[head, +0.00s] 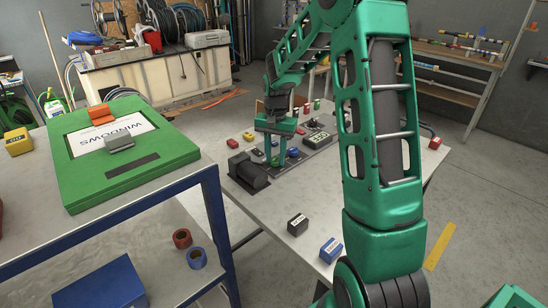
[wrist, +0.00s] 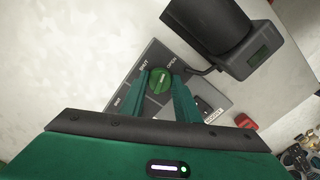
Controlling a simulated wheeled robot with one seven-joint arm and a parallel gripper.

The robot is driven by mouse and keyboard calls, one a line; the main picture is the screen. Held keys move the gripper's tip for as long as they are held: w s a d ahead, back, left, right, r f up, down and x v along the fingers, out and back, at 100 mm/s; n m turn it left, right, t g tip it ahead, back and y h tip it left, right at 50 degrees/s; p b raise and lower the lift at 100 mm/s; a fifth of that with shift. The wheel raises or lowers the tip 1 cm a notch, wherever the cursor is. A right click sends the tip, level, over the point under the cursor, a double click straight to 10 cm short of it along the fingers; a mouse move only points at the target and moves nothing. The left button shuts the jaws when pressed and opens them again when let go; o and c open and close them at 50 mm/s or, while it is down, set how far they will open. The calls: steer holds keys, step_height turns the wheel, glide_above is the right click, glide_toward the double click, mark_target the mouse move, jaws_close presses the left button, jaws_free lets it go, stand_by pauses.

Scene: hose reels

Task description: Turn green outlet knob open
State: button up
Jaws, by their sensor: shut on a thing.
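The green outlet knob (wrist: 159,81) is round with a pale line on its face and sits on a grey panel (wrist: 128,94) in the wrist view. The panel has the words SHUT and OPEN printed just beyond the knob, OPEN to the right of SHUT. My gripper (wrist: 161,84) has one green finger on each side of the knob and is shut on it. In the head view my gripper (head: 275,148) is low over the panel on the table. The knob is small there, and I cannot read its angle.
A dark cylindrical device (wrist: 212,24) with a small display stands beside the panel, with a cable between them. A red block (wrist: 246,122) lies nearby. The grey table (head: 262,208) also holds a black box (head: 297,225) and a blue box (head: 333,250) at its front.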

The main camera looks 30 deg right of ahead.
mark_target(274, 158)
steer(key=shift+w+a+m, duration=0.15)
steer(key=shift+m, duration=1.45)
steer(key=shift+r, duration=0.1)
steer(key=o, duration=1)
steer(key=shift+o, duration=0.2)
step_height(274, 158, up, 11)
steer(key=shift+f, duration=0.2)
steer(key=s+d+r+n, duration=0.1)
steer(key=s+r+n, duration=0.2)
steer(key=s, duration=1.8)
steer(key=s+a+f+n, duration=0.1)
steer(key=s+f+n, duration=0.1)
steer(key=s, duration=0.5)
steer(key=s+a+f+n, duration=0.1)
steer(key=s, duration=0.7)
steer(key=shift+s+a+f+n, duration=0.15)
steer(key=shift+f+n, duration=0.2)
steer(key=shift+n, duration=0.05)
